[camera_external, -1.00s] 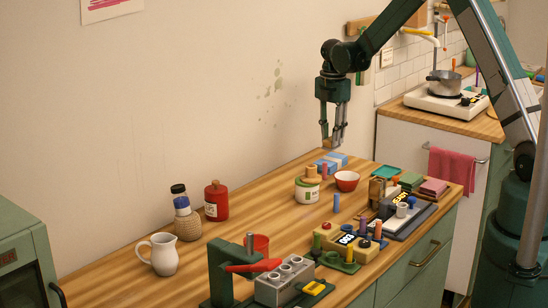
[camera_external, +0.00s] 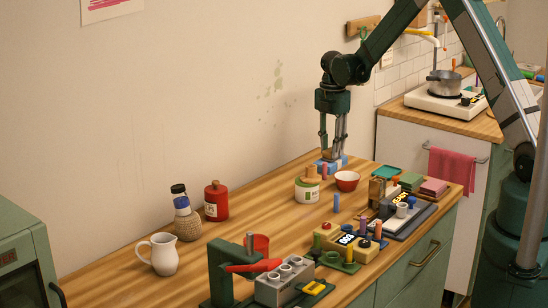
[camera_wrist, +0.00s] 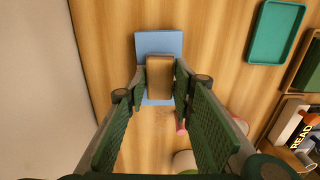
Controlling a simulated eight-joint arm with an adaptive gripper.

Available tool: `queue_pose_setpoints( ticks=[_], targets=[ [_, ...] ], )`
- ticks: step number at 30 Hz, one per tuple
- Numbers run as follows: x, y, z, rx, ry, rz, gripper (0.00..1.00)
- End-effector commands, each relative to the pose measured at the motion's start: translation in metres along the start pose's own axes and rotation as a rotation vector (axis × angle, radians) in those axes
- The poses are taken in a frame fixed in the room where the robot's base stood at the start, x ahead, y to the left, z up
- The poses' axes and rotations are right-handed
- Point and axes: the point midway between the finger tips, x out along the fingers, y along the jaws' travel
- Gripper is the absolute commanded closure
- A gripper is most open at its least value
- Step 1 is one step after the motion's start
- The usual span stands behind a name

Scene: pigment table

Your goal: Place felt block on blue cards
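The felt block (camera_wrist: 160,78) is a small brown block with a tan edge. It sits between my fingertips in the wrist view, and both fingers appear to press its sides. My gripper (camera_external: 333,152) points straight down at the back of the wooden table; it also shows in the wrist view (camera_wrist: 161,85). The blue cards (camera_wrist: 158,43) are a flat light-blue stack directly under the block, showing beyond and just below it. In the external view the blue cards (camera_external: 339,165) lie under my fingertips, which partly hide the block. Whether the block touches the cards is unclear.
A pink peg (camera_external: 324,172) stands just in front of the cards. A teal tray (camera_external: 387,172) lies to the right. The wall is behind.

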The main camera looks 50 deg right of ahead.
Motion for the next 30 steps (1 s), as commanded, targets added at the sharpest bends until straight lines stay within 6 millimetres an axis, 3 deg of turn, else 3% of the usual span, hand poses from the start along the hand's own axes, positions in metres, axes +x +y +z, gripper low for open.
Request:
queue_pose_setpoints(
  ticks=[3, 18, 23, 30],
  targets=[
    [-0.001, 0.0, 0.0, 0.0, 0.0, 0.0, 0.63],
    [-0.005, 0.0, 0.0, 0.0, 0.0, 0.0, 0.63],
    [-0.018, 0.0, 0.0, 0.0, 0.0, 0.0, 0.63],
    [-0.051, 0.0, 0.0, 0.0, 0.0, 0.0, 0.63]
  ],
)
